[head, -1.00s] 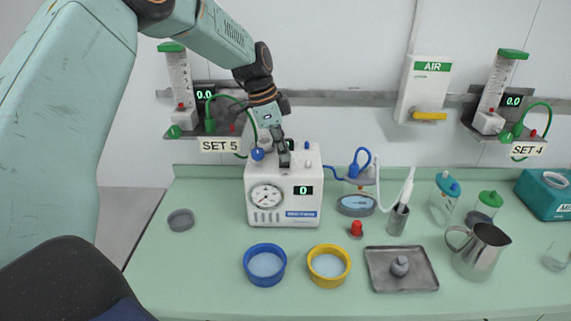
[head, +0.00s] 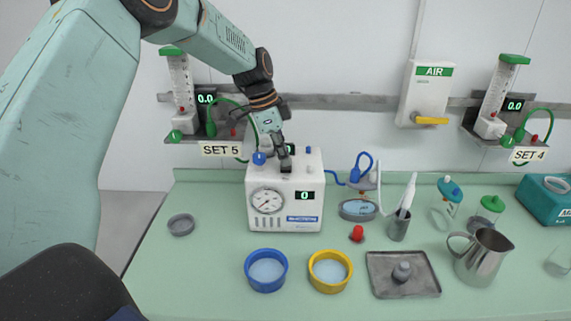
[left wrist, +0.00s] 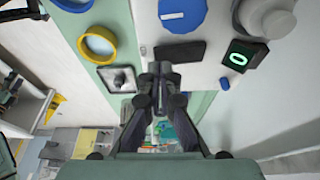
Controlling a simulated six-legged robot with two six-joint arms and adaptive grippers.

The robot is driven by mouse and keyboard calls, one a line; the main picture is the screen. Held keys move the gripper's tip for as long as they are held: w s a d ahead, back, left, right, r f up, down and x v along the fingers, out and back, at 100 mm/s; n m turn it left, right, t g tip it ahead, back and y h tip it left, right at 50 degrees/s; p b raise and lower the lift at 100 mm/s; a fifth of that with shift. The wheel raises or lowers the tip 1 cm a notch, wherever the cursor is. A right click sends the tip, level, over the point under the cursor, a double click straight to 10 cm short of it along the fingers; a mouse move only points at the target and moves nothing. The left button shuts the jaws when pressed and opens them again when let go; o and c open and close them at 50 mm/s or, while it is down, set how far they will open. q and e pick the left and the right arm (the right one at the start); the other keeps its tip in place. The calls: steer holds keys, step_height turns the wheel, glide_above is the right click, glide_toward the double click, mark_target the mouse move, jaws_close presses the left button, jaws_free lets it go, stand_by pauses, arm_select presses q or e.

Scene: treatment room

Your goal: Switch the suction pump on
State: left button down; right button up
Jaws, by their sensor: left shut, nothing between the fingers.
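The suction pump (head: 313,215) is a white box at the back of the counter, with a round gauge (head: 267,200) and a display (head: 305,195) reading 0 on its front. On its top are a blue knob (head: 259,158) and a small blue button (head: 308,150). My left gripper (head: 286,167) is shut and empty, pointing down at the pump's top. In the left wrist view my shut fingertips (left wrist: 160,70) are beside a dark rectangular piece (left wrist: 180,52) on the white top. I cannot tell whether they touch. My right gripper is not in view.
A blue-rimmed dish (head: 266,287), a yellow-rimmed dish (head: 330,286) and a metal tray (head: 404,290) lie in front. A red cap (head: 356,234), metal cup (head: 398,228) and steel jug (head: 482,258) stand to the right. The SET 5 shelf (head: 222,149) is behind my arm.

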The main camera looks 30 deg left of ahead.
arm_select(q)
steer(key=shift+d+r, duration=0.1)
steer(key=shift+d, duration=0.1)
stand_by(0.3)
steer(key=shift+a+f, duration=0.15)
steer(key=shift+f, duration=0.2)
